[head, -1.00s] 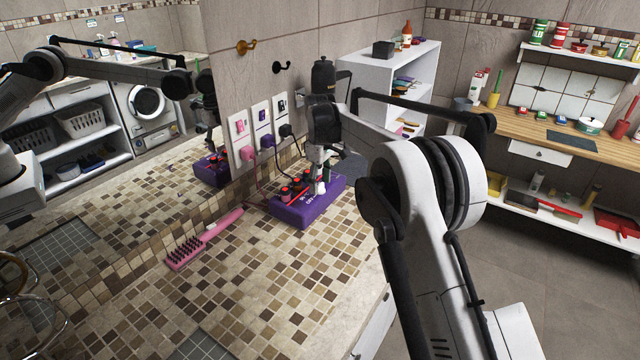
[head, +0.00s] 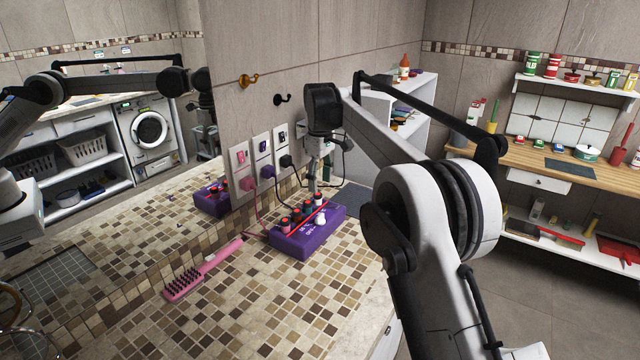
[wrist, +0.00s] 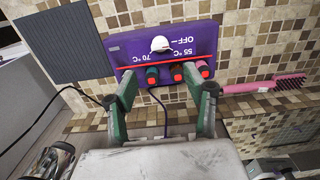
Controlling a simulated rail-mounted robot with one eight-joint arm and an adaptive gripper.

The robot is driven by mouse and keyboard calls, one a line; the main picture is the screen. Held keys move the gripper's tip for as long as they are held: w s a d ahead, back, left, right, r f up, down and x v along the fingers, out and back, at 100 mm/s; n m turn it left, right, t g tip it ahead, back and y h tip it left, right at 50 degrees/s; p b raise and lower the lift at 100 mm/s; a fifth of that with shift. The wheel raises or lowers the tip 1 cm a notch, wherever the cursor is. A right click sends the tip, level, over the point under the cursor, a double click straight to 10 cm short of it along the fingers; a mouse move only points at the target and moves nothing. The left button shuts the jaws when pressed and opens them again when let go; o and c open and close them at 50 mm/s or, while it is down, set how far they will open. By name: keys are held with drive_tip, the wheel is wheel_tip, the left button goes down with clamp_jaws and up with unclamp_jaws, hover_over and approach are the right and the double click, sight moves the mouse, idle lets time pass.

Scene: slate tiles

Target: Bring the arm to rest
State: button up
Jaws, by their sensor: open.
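My arm reaches over the tiled counter from the right in the head view. My gripper (head: 314,182) points down just above and behind a purple box (head: 311,242) with knobs on top. In the wrist view my gripper (wrist: 160,82) is open, its two green-grey fingers apart with nothing held between them. In the head view the fingertips are small and partly lost against the box's knobs.
A pink hairbrush (head: 203,270) lies left of the box. Plugs with cords (head: 268,172) sit in the wall plates behind it. A dark grey mat (wrist: 66,42) lies beside the box. A mirror (head: 100,140) lines the counter's left. The front counter (head: 290,320) is clear.

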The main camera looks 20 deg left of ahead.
drive_tip(key=s+d+r+m+t, duration=0.1)
drive_tip(key=s+d+r+m, duration=0.1)
drive_tip(key=d+r, duration=0.45)
drive_tip(key=s+d+r+m+t, duration=0.15)
drive_tip(key=d+r, duration=0.25)
drive_tip(key=d, duration=0.5)
drive_tip(key=s+d+r+m+y+b, duration=0.1)
drive_tip(key=s+d+r+m, duration=0.1)
drive_tip(key=s+d, duration=0.35)
drive_tip(key=s+d+r+m, duration=0.2)
drive_tip(key=s+d+r, duration=0.1)
drive_tip(key=d, duration=0.5)
drive_tip(key=s+d+f+m+t, duration=0.3)
drive_tip(key=s+d+m, duration=0.1)
drive_tip(key=s+d, duration=0.95)
drive_tip(key=s+d+f+m+t, duration=0.1)
drive_tip(key=s+d+f+m, duration=0.1)
drive_tip(key=s+f, duration=0.3)
drive_tip(key=s+d+f+m+h+b, duration=0.1)
drive_tip(key=s+f, duration=0.4)
drive_tip(key=s, duration=0.5)
drive_tip(key=d+m, duration=0.1)
drive_tip(key=d, duration=0.1)
drive_tip(key=shift+s+d+f+t, duration=0.3)
drive_tip(key=shift+s+f+t, duration=0.05)
drive_tip(key=shift+s+f, duration=0.05)
